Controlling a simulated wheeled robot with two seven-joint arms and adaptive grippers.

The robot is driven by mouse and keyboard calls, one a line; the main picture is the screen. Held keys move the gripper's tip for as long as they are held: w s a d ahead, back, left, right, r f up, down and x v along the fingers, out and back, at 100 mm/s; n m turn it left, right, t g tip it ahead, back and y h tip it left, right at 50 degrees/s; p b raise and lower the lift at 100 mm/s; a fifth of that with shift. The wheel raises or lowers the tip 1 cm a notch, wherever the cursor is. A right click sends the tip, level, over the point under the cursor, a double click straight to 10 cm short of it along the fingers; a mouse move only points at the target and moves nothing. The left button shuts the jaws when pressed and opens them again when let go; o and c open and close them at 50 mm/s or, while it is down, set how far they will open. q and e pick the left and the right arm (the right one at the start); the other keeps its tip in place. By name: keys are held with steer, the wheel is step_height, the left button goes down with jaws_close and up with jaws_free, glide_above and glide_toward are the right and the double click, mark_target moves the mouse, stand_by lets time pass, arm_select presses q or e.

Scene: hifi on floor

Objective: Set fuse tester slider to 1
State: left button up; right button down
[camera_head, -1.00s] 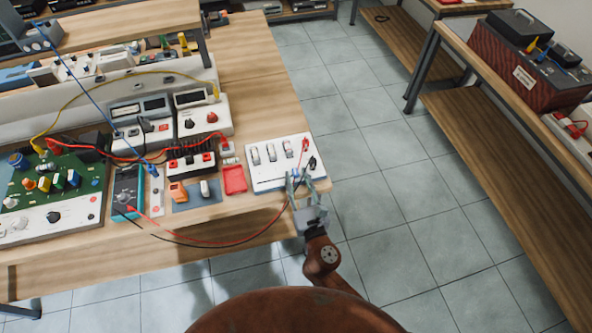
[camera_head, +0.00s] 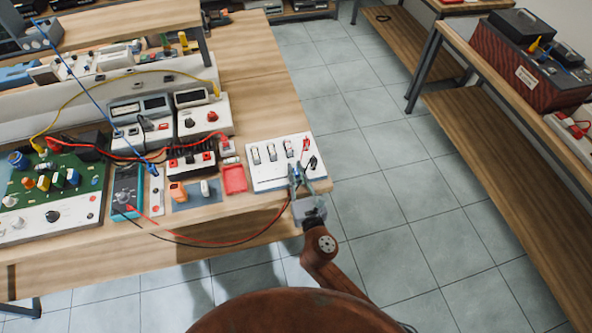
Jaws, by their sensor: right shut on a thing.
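A white panel (camera_head: 270,179) with several grey upright switch-like parts lies at the right front corner of the wooden bench. I cannot read its labels or tell a slider setting. A red lead (camera_head: 304,147) stands at its right side, with a small black part (camera_head: 313,163) beside it. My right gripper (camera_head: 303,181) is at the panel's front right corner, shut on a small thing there. The fingers hide most of that thing, so I cannot tell its shape. My left gripper is not in view.
The wooden bench (camera_head: 225,211) holds a red tray (camera_head: 235,179), a teal meter (camera_head: 127,190) and a green circuit board (camera_head: 40,183) to the left. A red and black cable loops along the front edge to my right gripper. Open tiled floor (camera_head: 390,180) lies right.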

mark_target(261, 183)
stand_by(0.5)
